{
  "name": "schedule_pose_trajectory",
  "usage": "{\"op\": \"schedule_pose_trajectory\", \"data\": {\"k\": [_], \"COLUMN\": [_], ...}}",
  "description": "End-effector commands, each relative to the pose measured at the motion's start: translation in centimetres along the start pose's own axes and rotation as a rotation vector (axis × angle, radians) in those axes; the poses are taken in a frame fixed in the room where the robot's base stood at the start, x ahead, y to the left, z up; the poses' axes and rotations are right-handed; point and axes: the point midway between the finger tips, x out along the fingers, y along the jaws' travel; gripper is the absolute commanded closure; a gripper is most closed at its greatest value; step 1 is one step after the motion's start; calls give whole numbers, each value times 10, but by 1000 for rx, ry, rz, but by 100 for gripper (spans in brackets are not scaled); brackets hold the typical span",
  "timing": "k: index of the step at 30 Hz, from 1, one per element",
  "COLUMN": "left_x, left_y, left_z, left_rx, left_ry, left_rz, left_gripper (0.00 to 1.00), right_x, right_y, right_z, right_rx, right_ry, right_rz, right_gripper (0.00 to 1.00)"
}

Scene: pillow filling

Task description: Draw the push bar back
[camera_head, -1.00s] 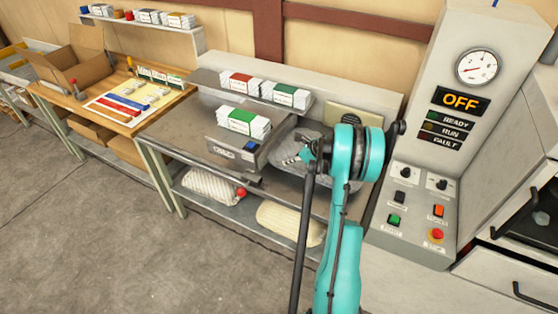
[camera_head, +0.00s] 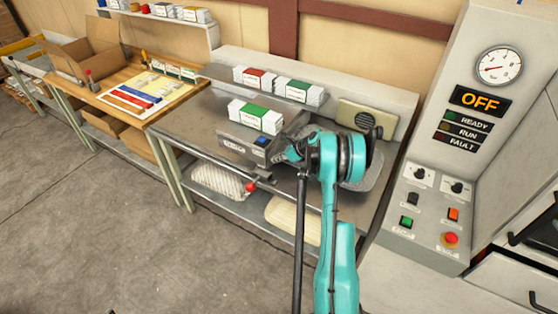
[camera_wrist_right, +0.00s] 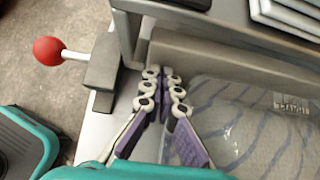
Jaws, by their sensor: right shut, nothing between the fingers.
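A red ball knob (camera_head: 250,187) on a short rod sticks out at the front edge of the metal bench, below the grey machine (camera_head: 235,147) with a blue button. In the right wrist view the red knob (camera_wrist_right: 48,50) joins a grey block (camera_wrist_right: 103,62) by its rod; I take this as the push bar's end, but cannot be sure. My right gripper (camera_head: 284,153) is at the machine's right side, apart from the knob. In the wrist view its fingers (camera_wrist_right: 164,76) are together and empty, beside a grey metal upright (camera_wrist_right: 129,40). My left gripper is not in view.
A control panel (camera_head: 430,215) reading OFF stands at the right. Filled pillows (camera_head: 293,220) lie on the lower shelf.

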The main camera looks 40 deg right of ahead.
Motion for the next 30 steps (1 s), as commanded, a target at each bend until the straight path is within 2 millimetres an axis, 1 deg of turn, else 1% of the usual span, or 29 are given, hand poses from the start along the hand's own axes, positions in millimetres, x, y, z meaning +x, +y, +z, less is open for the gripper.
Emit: {"op": "schedule_pose_trajectory", "data": {"k": [4,7,12,15,25,30], "left_x": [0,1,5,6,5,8], "left_y": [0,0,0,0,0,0], "left_z": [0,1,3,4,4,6], "left_rx": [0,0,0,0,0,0], "left_ry": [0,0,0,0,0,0], "left_rz": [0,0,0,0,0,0], "left_gripper": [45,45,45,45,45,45], "right_x": [0,6,27,35,34,31], "right_y": [0,0,1,1,0,0], "right_z": [0,5,25,34,34,30], "right_rx": [0,-1,-3,-1,0,0], "right_ry": [0,0,0,0,0,0], "right_rz": [0,2,3,2,1,2], "right_gripper": [100,100,100,100,100,100]}}
